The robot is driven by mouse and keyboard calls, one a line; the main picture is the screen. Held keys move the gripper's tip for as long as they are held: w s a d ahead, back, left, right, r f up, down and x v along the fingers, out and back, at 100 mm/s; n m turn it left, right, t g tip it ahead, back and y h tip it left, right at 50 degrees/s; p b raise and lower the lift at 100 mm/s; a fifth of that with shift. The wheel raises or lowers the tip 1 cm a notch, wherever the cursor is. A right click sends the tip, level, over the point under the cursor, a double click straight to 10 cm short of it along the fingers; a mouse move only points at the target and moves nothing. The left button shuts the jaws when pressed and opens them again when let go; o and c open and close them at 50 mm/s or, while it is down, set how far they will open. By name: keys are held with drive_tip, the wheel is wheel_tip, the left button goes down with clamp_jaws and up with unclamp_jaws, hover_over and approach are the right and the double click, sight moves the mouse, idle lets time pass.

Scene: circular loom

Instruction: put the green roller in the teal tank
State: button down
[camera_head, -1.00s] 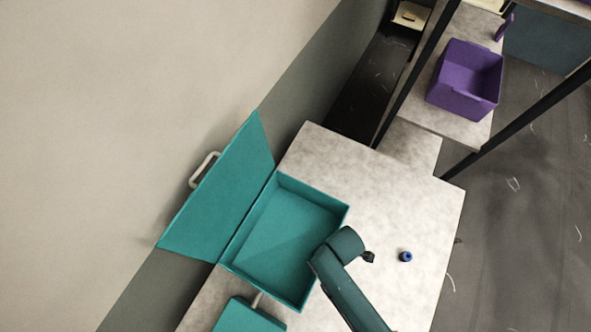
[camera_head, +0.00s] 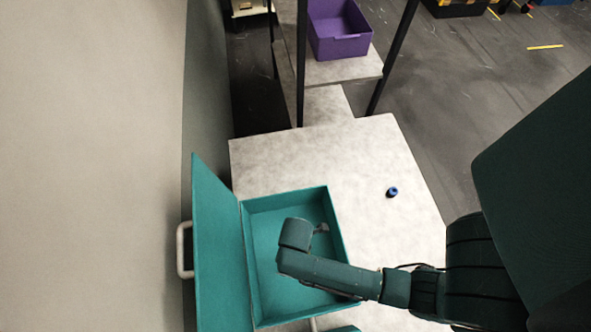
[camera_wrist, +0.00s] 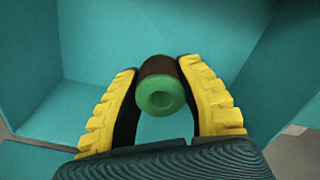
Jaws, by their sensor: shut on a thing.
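The green roller (camera_wrist: 162,93) shows in the wrist view as a green ring end with a dark brown body. My gripper (camera_wrist: 166,68) has yellow ridged fingers shut on the roller, one on each side. The teal tank (camera_head: 336,220) is an open shallow box on the pale table in the head view, its lid (camera_head: 215,245) standing open on the left. My gripper is over the tank's interior; teal walls (camera_wrist: 90,60) surround the roller in the wrist view. The gripper's fingers and the roller are hidden by my arm in the head view.
A small blue spool (camera_head: 392,192) stands on the pale table (camera_head: 290,160) right of the tank. A purple bin (camera_head: 340,45) sits on a shelf behind, between dark posts. The table's back part is clear.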

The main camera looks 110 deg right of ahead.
wheel_tip(320, 180, down, 14)
drive_tip(key=b, duration=0.8)
drive_tip(key=shift+f, duration=0.2)
drive_tip(key=shift+f+b, duration=0.35)
drive_tip(key=c, duration=0.7)
unclamp_jaws()
wheel_tip(320, 180, up, 12)
drive_tip(key=shift+r, duration=0.1)
